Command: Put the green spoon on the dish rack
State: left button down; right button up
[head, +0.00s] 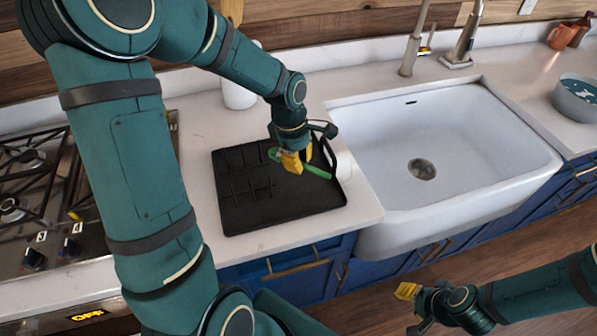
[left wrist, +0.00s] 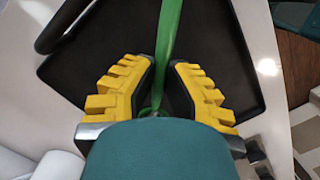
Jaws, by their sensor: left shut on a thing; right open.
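The green spoon (head: 314,171) is held by my left gripper (head: 298,160) over the black dish rack (head: 290,206). My left gripper is shut on the spoon. In the left wrist view the spoon (left wrist: 170,30) runs up from between the yellow fingertips of the gripper (left wrist: 157,92), with the dark rack (left wrist: 95,65) below it. I cannot tell whether the spoon touches the rack. My right gripper (head: 407,297) is open and empty at the lower right, over the floor in front of the counter.
The white sink (head: 385,150) with a faucet is right of the rack. The stove (head: 30,180) is at the left. A white cylinder (head: 238,95) stands behind the rack. A grey bowl (head: 575,100) sits at the far right. Bare counter (head: 205,195) borders the rack.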

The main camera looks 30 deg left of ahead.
aim_at(300, 180)
pick_arm(q)
notch_tip(300, 180, down, 5)
jog(key=shift+r+b, duration=0.2)
jog(key=shift+b, duration=0.1)
jog(key=shift+f, duration=0.25)
jog(key=shift+f, duration=0.1)
jog(key=c, duration=1)
grip_release()
jog(key=shift+c, duration=0.2)
